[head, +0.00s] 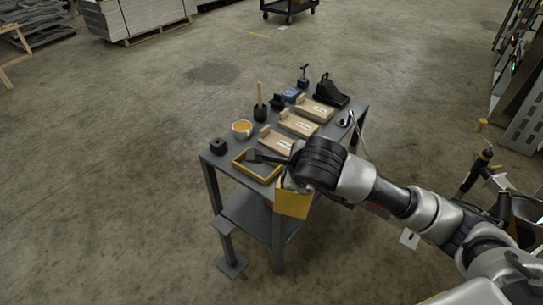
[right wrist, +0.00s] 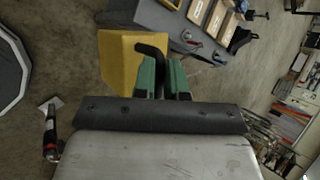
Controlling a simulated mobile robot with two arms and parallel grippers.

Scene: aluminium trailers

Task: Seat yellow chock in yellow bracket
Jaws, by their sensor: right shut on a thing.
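The yellow chock (head: 293,202) hangs from my right gripper (head: 287,180) just outside the front edge of the grey table. In the right wrist view, the green-padded fingers of my right gripper (right wrist: 162,80) are shut around its bent black handle (right wrist: 150,50), with the chock's yellow body (right wrist: 119,66) to the left. The yellow bracket (head: 240,161), a low open yellow frame, lies on the table's near corner, left of the chock and apart from it. A dark flat piece shows over the bracket's far side; I cannot tell what it belongs to. My left gripper is not in view.
The grey table (head: 221,164) also carries several wooden pieces (head: 298,123), a cup with orange contents (head: 242,129), a small black block (head: 218,146) and a black wedge (head: 331,91). My right arm covers the table's right front.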

